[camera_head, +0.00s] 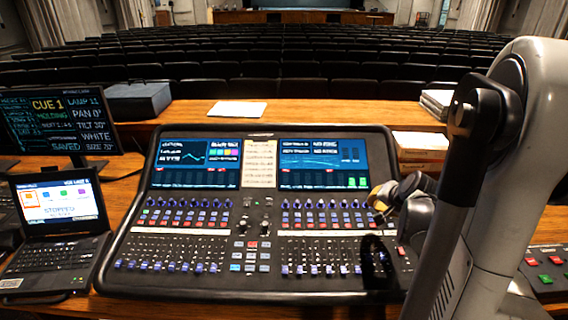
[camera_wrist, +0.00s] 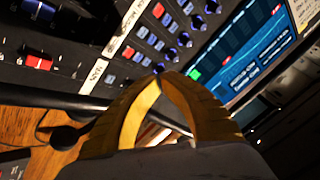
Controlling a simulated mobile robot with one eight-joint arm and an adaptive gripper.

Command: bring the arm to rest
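My gripper (camera_head: 378,202) shows in the head view over the right part of the mixing desk (camera_head: 262,273), partly hidden by my own arm. In the wrist view its two yellow fingers (camera_wrist: 159,80) meet at their tips, with nothing seen between them. The desk's rows of knobs and buttons and a lit blue screen (camera_wrist: 258,50) lie beyond the fingertips. I cannot tell the exact height of the fingertips above the panel. My arm is bent and fills the right side of the head view.
A laptop (camera_head: 60,250) and a monitor (camera_head: 62,118) stand at the left. A dark case (camera_head: 138,100), a white paper (camera_head: 237,109) and stacked books (camera_head: 420,141) lie on the wooden ledge. A button panel (camera_head: 546,268) is at the far right. Seat rows stretch behind.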

